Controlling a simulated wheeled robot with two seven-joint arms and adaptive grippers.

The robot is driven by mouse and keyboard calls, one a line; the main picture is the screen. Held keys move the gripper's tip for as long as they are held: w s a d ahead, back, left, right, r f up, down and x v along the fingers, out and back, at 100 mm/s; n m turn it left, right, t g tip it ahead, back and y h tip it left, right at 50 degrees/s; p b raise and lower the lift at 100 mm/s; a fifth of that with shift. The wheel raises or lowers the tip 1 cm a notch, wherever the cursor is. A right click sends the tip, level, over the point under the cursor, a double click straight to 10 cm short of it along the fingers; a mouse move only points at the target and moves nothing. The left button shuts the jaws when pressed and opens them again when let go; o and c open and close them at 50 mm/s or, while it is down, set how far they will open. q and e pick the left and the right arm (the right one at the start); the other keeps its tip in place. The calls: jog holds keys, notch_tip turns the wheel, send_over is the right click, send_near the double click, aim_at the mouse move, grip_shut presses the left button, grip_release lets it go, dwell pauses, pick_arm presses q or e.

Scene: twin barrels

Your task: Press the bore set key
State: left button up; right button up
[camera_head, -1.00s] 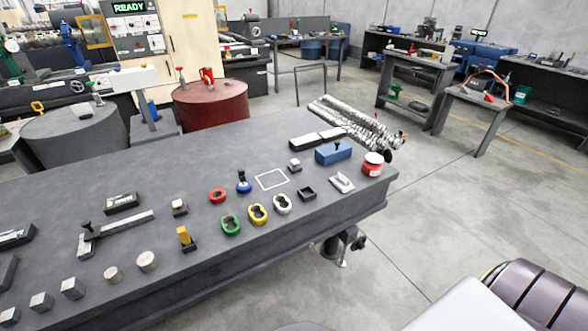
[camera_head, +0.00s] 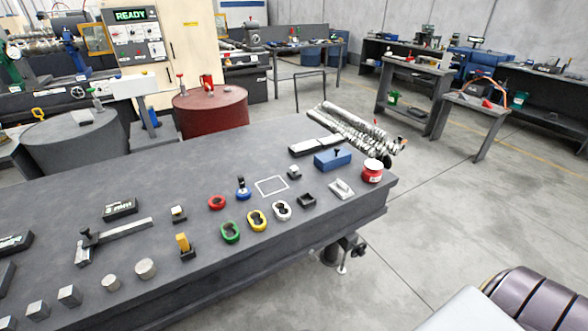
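A pale machine cabinet (camera_head: 182,45) stands at the back left. On its front is a control panel with a green READY display (camera_head: 130,15) and several small keys (camera_head: 138,40) below it. The key labels are too small to read, so I cannot tell which one is the bore set key.
A grey workbench (camera_head: 60,185) with several small parts and gauges fills the foreground. A red barrel (camera_head: 210,112) and a grey barrel (camera_head: 75,145) stand between it and the cabinet. Open floor (camera_head: 450,215) lies to the right, with workbenches (camera_head: 415,75) behind.

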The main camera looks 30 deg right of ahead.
grip_shut()
dwell(1.2)
